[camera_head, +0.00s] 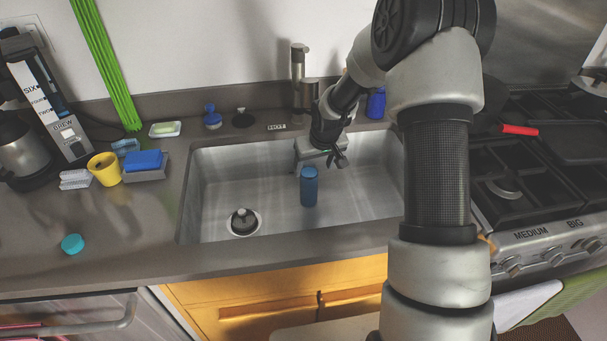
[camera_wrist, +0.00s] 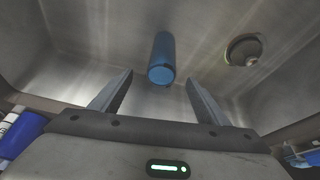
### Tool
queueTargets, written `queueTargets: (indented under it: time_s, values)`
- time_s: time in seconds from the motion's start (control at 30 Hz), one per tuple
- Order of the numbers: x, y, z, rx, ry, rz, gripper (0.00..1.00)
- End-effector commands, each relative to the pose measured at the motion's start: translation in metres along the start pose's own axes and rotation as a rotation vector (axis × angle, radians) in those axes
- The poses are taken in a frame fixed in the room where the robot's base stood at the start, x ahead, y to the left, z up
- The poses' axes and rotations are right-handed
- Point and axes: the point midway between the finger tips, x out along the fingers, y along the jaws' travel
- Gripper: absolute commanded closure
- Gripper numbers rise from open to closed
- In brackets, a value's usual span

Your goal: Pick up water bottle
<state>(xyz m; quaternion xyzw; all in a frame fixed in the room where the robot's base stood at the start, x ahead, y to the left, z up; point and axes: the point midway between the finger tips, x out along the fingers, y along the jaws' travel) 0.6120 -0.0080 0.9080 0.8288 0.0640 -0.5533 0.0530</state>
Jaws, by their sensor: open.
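A blue water bottle (camera_head: 309,187) stands in the steel sink, right of the drain. In the wrist view the blue bottle (camera_wrist: 161,58) shows ahead of my gripper, its round end facing the camera, roughly in line with the gap between the fingers. My gripper (camera_head: 340,158) is over the sink, behind and a little right of the bottle in the head view. Its two fingers (camera_wrist: 155,95) are spread apart with nothing between them. I see no contact with the bottle.
The sink (camera_head: 270,240) has steel walls around the bottle and a drain (camera_head: 243,222). A faucet (camera_head: 298,75) rises at the back. A darker blue container (camera_head: 376,104) stands on the counter behind. A yellow cup (camera_head: 104,169) is at left; the stove (camera_head: 540,165) is at right.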

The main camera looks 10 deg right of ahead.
Motion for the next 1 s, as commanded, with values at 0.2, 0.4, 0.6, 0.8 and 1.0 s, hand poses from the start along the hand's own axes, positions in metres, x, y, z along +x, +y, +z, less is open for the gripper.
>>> queueTargets:
  time_s: [0.2, 0.4, 0.6, 0.8, 1.0]
  values:
    - [0.035, -0.002, 0.004, 0.004, 0.001, -0.018, 0.31]
    - [0.056, -0.003, 0.005, 0.004, -0.001, -0.018, 0.31]
    - [0.085, -0.005, 0.006, 0.003, -0.002, -0.018, 0.31]
    - [0.103, -0.004, 0.005, 0.004, 0.0, -0.018, 0.31]
    - [0.104, -0.004, 0.005, 0.004, 0.0, -0.018, 0.31]
